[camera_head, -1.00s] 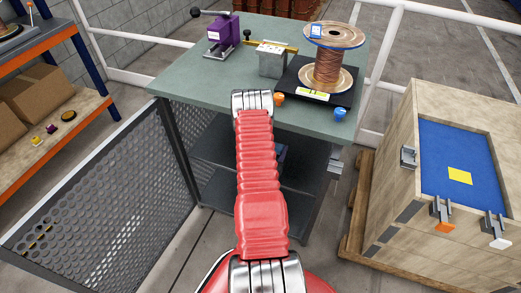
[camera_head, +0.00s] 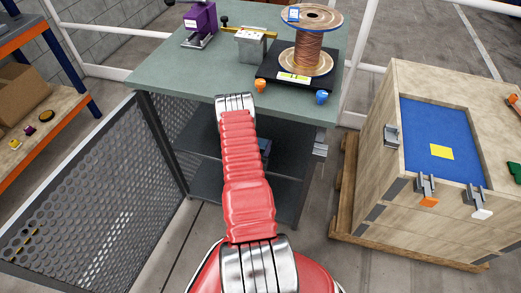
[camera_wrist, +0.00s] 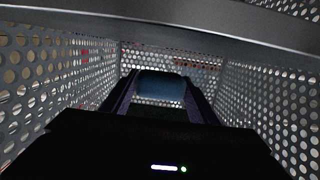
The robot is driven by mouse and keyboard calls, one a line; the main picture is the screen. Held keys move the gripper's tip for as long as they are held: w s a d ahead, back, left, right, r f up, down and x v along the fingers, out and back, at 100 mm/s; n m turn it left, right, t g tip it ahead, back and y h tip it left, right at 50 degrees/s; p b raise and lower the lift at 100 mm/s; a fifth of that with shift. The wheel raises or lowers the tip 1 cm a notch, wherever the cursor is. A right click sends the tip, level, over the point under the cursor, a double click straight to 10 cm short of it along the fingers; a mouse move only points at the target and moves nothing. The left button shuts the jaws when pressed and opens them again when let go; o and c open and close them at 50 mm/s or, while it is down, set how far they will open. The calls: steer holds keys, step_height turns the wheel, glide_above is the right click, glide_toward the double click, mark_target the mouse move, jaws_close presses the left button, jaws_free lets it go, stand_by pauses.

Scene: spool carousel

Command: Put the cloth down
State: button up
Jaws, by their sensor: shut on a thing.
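In the wrist view, my gripper (camera_wrist: 160,76) has its two dark fingers on either side of a dark blue thing (camera_wrist: 161,88), which looks like the cloth. The picture is dark there, so its folds and lower part cannot be made out. Perforated metal walls (camera_wrist: 70,70) stand around the gripper on both sides and ahead. In the head view, my red arm reaches down in front of the green table, and its end is hidden. A small blue patch (camera_head: 265,147) shows beside the arm below the tabletop; I cannot tell whether it is the cloth.
The green table (camera_head: 180,75) carries a copper wire spool (camera_head: 308,52), a purple clamp tool (camera_head: 199,22) and a metal block (camera_head: 249,45). A dark shelf (camera_head: 225,190) lies beneath. A perforated panel (camera_head: 90,190) stands left. A wooden crate (camera_head: 375,165) with blue lining stands right.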

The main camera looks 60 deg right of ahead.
steer(key=shift+f, duration=2.1)
steer(key=o, duration=1)
steer(key=shift+o, duration=0.2)
steer(key=v, duration=1.2)
